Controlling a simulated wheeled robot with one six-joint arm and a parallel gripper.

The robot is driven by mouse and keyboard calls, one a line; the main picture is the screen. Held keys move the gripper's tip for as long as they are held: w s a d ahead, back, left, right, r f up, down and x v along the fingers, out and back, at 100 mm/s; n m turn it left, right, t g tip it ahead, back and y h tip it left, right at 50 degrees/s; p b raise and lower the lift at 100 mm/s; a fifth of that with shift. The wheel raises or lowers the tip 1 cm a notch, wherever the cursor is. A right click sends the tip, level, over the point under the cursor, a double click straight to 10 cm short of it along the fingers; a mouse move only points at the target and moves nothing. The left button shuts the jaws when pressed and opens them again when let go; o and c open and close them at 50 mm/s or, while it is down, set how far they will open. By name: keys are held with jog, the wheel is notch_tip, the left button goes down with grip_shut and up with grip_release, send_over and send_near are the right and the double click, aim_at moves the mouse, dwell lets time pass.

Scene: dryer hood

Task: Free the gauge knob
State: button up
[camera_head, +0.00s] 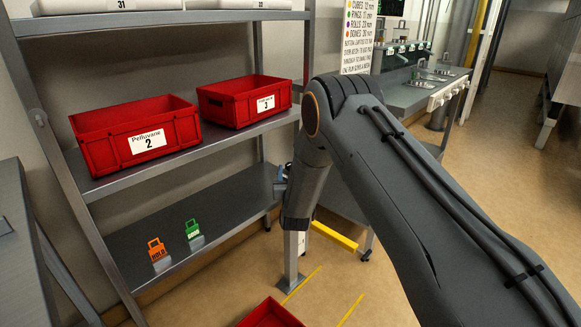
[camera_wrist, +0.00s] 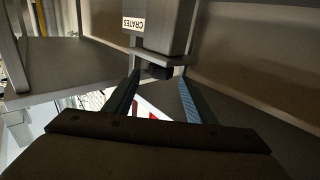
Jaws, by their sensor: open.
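My gripper (camera_wrist: 158,98) is open in the wrist view, with its two dark fingers apart and the right one showing a blue ribbed inner face. Beyond the fingertips is a grey post or box (camera_wrist: 165,28) with an upside-down "CRATES" label. A small dark piece (camera_wrist: 157,72) sits at its near end, roughly in line with the gap; I cannot tell whether it is the gauge knob. A red and white patch shows between the fingers, too cut off to name. In the head view my arm hides most of the gripper, and no gauge knob can be made out.
A yellow bar (camera_head: 335,236) and a red bin (camera_head: 270,316) are low near the post. Floor at right is clear.

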jog(key=w, duration=0.5)
jog(key=shift+a, duration=0.3)
jog(key=shift+s, duration=0.1)
jog(key=c, duration=1)
jog(key=shift+c, duration=0.2)
